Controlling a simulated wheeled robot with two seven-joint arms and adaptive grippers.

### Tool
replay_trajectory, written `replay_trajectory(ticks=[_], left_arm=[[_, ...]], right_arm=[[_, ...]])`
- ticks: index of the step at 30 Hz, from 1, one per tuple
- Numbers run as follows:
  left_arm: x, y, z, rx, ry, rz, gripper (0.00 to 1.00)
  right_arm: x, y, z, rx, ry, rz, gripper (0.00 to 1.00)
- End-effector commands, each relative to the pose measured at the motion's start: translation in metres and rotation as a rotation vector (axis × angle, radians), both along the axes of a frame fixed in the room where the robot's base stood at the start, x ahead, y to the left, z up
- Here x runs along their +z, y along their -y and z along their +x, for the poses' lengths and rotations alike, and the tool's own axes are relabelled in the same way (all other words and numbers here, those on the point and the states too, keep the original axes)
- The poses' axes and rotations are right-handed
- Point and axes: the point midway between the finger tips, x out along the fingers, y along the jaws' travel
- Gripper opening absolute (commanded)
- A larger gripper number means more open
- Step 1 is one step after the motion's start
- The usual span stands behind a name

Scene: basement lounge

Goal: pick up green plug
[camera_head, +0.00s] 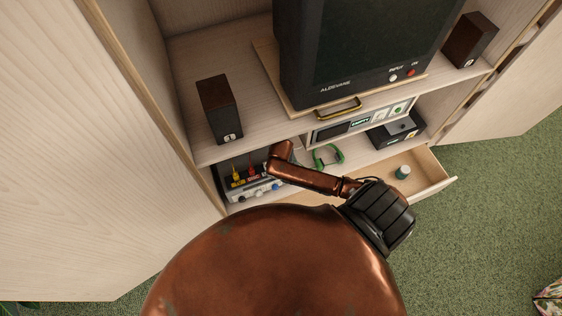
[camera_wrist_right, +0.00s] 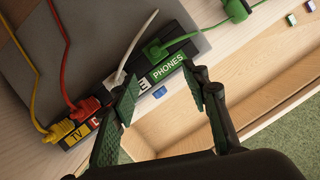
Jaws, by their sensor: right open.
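The green plug (camera_wrist_right: 155,50) sits in the black power strip (camera_wrist_right: 178,62) in the right wrist view, beside the PHONES label. A green cable runs from it to the upper right. My right gripper (camera_wrist_right: 160,80) is open and empty, its fingertips just below the plug and pointing toward the strip. The plug lies above the gap between the fingers, apart from them as far as I can tell. In the head view the strip (camera_head: 262,190) shows low in the cabinet, partly behind my copper arm; the green plug and right gripper cannot be made out there. My left gripper is not in view.
Red (camera_wrist_right: 83,108) and yellow (camera_wrist_right: 62,130) plugs and a white cable (camera_wrist_right: 135,48) crowd the strip's left side. Green headphones (camera_head: 328,157) lie on the shelf. A television (camera_head: 365,45) stands above.

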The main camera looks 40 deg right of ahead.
Motion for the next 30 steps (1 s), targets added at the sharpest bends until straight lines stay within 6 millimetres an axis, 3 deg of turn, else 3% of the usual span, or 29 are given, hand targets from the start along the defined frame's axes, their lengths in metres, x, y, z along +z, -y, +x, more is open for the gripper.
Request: replay_trajectory(ticks=[9,19,28,30], left_arm=[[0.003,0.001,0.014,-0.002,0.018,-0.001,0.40],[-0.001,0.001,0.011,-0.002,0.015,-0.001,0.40],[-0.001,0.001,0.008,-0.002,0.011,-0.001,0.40],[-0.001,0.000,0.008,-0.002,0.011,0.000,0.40]], right_arm=[[0.000,0.015,0.021,0.000,0.000,0.000,0.42],[-0.045,0.024,0.031,0.000,-0.002,0.001,0.42],[-0.048,0.025,0.032,0.001,0.000,0.000,0.42],[-0.048,0.025,0.031,0.001,-0.001,0.000,0.38]])
